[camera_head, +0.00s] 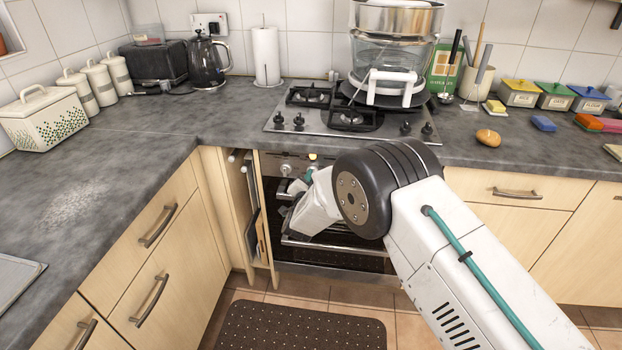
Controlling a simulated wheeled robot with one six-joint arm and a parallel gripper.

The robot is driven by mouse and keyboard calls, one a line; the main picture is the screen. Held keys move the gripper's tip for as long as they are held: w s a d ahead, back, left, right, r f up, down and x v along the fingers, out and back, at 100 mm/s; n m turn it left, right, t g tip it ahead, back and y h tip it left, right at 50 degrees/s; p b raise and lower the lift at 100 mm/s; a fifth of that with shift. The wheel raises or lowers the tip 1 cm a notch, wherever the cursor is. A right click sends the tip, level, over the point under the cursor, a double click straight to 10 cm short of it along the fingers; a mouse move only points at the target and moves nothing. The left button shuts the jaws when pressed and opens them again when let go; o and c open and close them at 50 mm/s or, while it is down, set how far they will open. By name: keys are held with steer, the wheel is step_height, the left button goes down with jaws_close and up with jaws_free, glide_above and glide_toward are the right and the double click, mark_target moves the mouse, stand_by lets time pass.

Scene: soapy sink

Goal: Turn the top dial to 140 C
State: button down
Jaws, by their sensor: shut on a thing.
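The oven (330,262) is built in under the hob, with a steel control panel at its upper front. A small grey dial (286,170) shows at the left of the panel. My gripper (291,188) is at the panel, just below and right of that dial, shut on a dial there. My white wrist and black joint cover much of the panel and the oven front. The dial markings and the pointer setting are too small or hidden to read. A small yellow light (312,156) shows on the panel.
A narrow open cupboard (248,200) with upright trays is left of the oven. Above, the hob (350,122) carries a large steamer (392,60). A dark mat (300,327) lies on the floor. Drawers with handles (158,225) line the left.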

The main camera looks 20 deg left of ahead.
steer(key=m, duration=0.4)
steer(key=shift+f+m, duration=0.1)
steer(key=shift+m, duration=0.2)
steer(key=m, duration=0.3)
steer(key=shift+d+f+m, duration=0.1)
steer(key=shift+m, duration=0.2)
steer(key=m, duration=0.3)
steer(key=shift+m, duration=0.3)
steer(key=shift+f+m, duration=0.15)
steer(key=shift+m, duration=1.75)
steer(key=c, duration=1.5)
jaws_free()
